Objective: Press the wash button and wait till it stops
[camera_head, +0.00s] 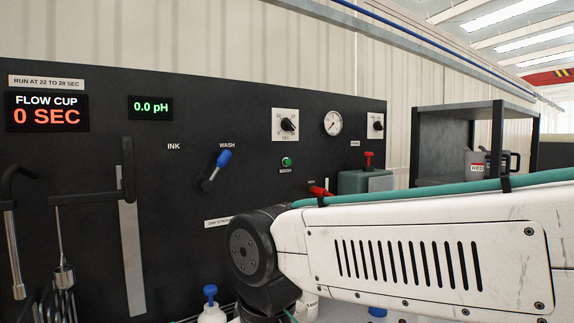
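A small round green button (287,162) sits on the black panel (200,110), with a small label under it that seems to read WASH. To its left, a lever with a blue handle (223,159) leans up and right, towards the printed word WASH and away from INK. My arm crosses the lower right of the view, below the button. Its dark joint is left of the middle, apart from the button in the picture. My gripper is out of view, so whether it is open or shut is hidden.
A dial knob (287,124) and a gauge (333,122) sit above the button. A green box (352,182), red handle (321,191) and dark shelf (452,145) stand right.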

